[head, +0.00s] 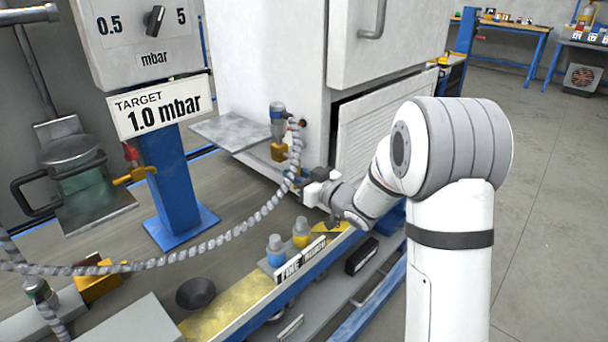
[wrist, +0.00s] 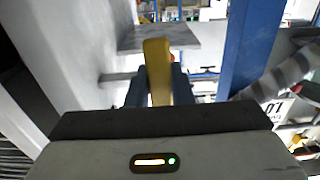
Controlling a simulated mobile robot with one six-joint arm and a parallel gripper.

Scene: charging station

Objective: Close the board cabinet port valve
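The board cabinet port has a hose fitting with a grey cylinder (head: 278,122) and a yellow valve part (head: 279,152) on the white cabinet's side. My gripper (head: 291,174) is beside and just below it, at the corrugated hose. In the wrist view a yellow valve lever (wrist: 157,72) stands upright between my gripper's two dark blue fingers (wrist: 158,88). The fingers are apart, one on each side of the lever. I cannot tell whether they press on it. The lever's lower end is hidden behind the gripper body.
The corrugated hose (head: 222,236) loops across the bench to the left. A blue post (head: 171,180) holds a "TARGET 1.0 mbar" sign (head: 158,106). A grey shelf plate (head: 232,131) juts out near the port. Blue and yellow bottles (head: 276,252) stand at the bench's front edge.

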